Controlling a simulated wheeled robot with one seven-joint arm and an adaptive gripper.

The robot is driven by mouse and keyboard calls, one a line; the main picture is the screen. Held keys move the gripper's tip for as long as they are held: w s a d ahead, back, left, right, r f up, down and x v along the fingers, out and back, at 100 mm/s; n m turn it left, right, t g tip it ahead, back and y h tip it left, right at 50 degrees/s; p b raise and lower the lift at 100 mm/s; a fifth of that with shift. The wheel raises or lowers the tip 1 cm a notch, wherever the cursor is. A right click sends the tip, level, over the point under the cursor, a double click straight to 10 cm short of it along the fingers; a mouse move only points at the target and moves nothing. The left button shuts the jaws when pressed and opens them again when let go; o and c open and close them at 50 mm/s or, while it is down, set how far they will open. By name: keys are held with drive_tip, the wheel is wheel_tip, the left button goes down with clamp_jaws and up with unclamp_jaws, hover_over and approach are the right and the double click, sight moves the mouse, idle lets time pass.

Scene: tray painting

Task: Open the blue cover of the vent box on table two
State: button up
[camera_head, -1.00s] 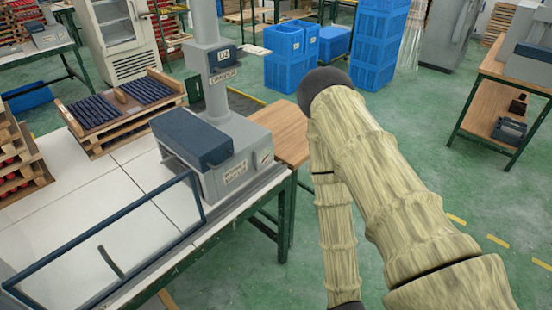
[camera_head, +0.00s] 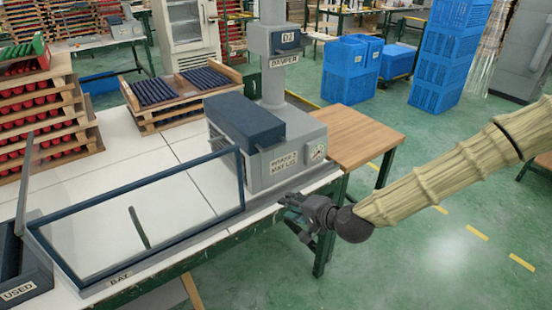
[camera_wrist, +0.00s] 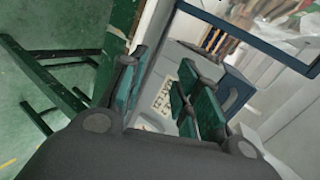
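The vent box (camera_head: 288,160) is a grey housing on the white-topped table, with a printed label and a round dial on its front. Its dark blue cover (camera_head: 245,122) lies across the top at the left, apparently down. A grey column labelled D2 DAMPER (camera_head: 285,48) rises behind it. My gripper (camera_head: 286,205) is in front of the box, low near the table's front edge, apart from the cover. In the wrist view my gripper (camera_wrist: 155,88) has its green-padded fingers spread, with nothing between them. The blue cover (camera_wrist: 235,90) shows partly behind the right finger.
A blue-framed clear panel (camera_head: 243,180) stands tilted left of the gripper, above the table. A dark bin marked USED (camera_head: 22,290) is at the left front. Racks of dark rods (camera_head: 155,92) stand behind. A wooden side table (camera_head: 352,133) adjoins on the right. Green floor is free at right.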

sight(277, 147)
drive_tip(key=w+d+r+m+t+y+b, duration=0.1)
drive_tip(key=w+r+t, duration=0.15)
drive_tip(key=r, duration=0.35)
drive_tip(key=w+r+m+t+b, duration=0.1)
drive_tip(key=w+r, duration=0.3)
drive_tip(key=r, duration=0.2)
drive_tip(key=p+x, duration=0.1)
drive_tip(key=x, duration=0.9)
drive_tip(key=shift+w+a+r, duration=0.15)
drive_tip(key=shift+w, duration=0.15)
clamp_jaws()
